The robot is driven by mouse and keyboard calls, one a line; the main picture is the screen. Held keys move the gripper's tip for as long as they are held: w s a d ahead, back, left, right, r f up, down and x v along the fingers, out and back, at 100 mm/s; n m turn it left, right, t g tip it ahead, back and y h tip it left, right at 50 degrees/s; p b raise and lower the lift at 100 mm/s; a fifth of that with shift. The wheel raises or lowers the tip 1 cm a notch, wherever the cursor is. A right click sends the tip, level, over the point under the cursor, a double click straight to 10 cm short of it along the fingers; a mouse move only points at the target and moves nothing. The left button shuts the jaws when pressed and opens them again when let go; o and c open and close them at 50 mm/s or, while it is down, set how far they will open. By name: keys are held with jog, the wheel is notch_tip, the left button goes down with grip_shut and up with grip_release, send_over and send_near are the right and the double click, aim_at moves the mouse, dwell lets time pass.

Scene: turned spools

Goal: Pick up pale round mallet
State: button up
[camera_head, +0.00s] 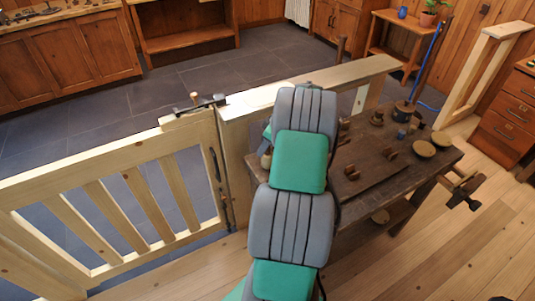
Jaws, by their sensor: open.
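My arm, in grey and green, reaches from the bottom centre up over the left part of the bench. My gripper does not show; the arm's far links hide that area.
Several turned wooden pieces, including a round dish (424,149), stand on the bench. A vise (462,188) juts from its right end. A pale wooden rail (340,75) runs behind the bench, and a slatted gate (130,200) stands left. Drawers (510,115) stand at right.

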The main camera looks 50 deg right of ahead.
grip_shut()
dwell(0.4)
dwell(1.0)
